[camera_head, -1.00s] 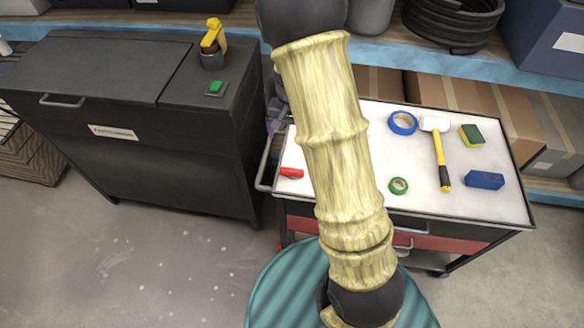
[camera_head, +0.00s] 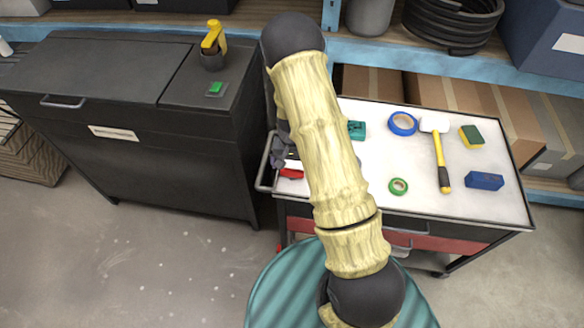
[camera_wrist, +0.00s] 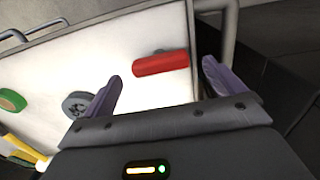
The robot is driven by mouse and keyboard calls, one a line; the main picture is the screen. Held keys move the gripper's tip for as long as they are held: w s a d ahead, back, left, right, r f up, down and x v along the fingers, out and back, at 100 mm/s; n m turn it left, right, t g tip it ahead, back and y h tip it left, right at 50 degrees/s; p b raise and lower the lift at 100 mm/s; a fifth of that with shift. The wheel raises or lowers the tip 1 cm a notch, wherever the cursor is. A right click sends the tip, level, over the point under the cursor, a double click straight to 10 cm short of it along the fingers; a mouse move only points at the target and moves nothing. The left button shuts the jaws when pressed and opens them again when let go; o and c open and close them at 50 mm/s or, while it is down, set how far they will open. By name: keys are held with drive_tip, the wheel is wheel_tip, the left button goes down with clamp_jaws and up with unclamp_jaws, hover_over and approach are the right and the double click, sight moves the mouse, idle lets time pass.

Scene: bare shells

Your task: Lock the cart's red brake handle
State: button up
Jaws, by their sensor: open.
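The cart (camera_head: 465,215) has a white top, and a red handle (camera_head: 291,173) lies at its left end, partly covered by my gripper and arm. In the wrist view the red handle (camera_wrist: 161,64) is a short red cylinder with a grey part behind it. My gripper (camera_wrist: 162,70) is open and empty, with its purple fingers on either side of the handle in the picture. I cannot tell the height gap between fingertips and handle. In the head view my gripper (camera_head: 281,145) is over the cart's left edge, mostly hidden by my arm.
On the cart top are blue tape (camera_head: 402,123), a hammer (camera_head: 437,150), a sponge (camera_head: 471,136), a blue block (camera_head: 484,180), green tape (camera_head: 398,186), a teal item (camera_head: 356,130) and a grey disc (camera_wrist: 76,104). A dark cabinet (camera_head: 150,160) stands left. A shelf (camera_head: 450,62) runs behind.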

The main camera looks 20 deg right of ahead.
sight(292, 174)
drive_tip(key=shift+f, duration=1.2)
drive_tip(key=c, duration=1)
